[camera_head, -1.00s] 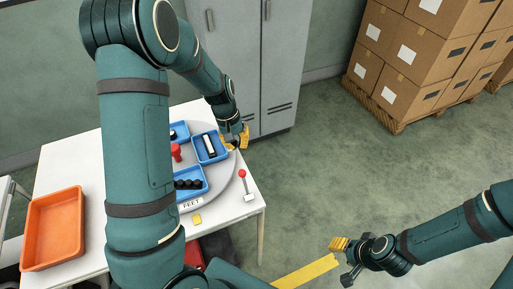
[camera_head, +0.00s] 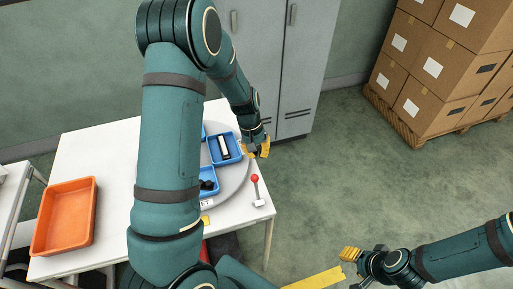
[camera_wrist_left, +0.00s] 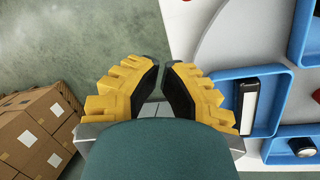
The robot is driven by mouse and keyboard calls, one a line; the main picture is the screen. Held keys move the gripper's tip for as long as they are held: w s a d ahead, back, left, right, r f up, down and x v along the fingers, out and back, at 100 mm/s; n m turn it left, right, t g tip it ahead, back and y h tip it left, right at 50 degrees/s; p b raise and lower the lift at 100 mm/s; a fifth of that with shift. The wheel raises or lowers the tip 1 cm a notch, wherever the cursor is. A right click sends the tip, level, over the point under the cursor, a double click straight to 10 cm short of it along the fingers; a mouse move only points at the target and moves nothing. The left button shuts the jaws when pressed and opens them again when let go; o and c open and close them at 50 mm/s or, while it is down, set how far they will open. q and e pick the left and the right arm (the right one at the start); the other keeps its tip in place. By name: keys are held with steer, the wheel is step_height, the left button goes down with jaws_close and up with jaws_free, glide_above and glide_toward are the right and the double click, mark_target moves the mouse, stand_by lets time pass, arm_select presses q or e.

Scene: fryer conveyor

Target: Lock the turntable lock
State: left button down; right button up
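The turntable (camera_head: 236,178) is a grey disc on the white table, carrying blue trays (camera_head: 224,148). A lever with a red knob (camera_head: 255,178) on a small white base stands at the table's right corner beside the disc; I take it for the turntable lock, and it looks upright. My left gripper (camera_head: 259,149) is beyond the lever, by the disc's far right edge, apart from the lever. In the left wrist view its yellow fingers (camera_wrist_left: 161,66) have a narrow empty gap between them. My right gripper (camera_head: 350,254) is over the floor, away from the table. My left arm hides part of the turntable.
An orange bin (camera_head: 64,216) sits at the table's left. Grey cabinets (camera_head: 262,60) stand behind the table. Stacked boxes (camera_head: 440,70) on a pallet are at the upper right. The floor (camera_head: 370,180) right of the table is open.

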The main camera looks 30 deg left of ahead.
mark_target(257, 190)
arm_select(q)
steer(key=x, duration=0.5)
steer(key=shift+f+b, duration=0.3)
steer(key=s+r, duration=0.1)
steer(key=s+d, duration=0.1)
steer(key=s, duration=0.1)
steer(key=shift+s+d+r, duration=0.1)
steer(key=shift+r, duration=0.3)
steer(key=shift+s+p, duration=0.1)
steer(key=shift+p, duration=0.2)
arm_select(e)
steer(key=shift+f, duration=0.2)
arm_select(q)
steer(key=shift+d, duration=0.1)
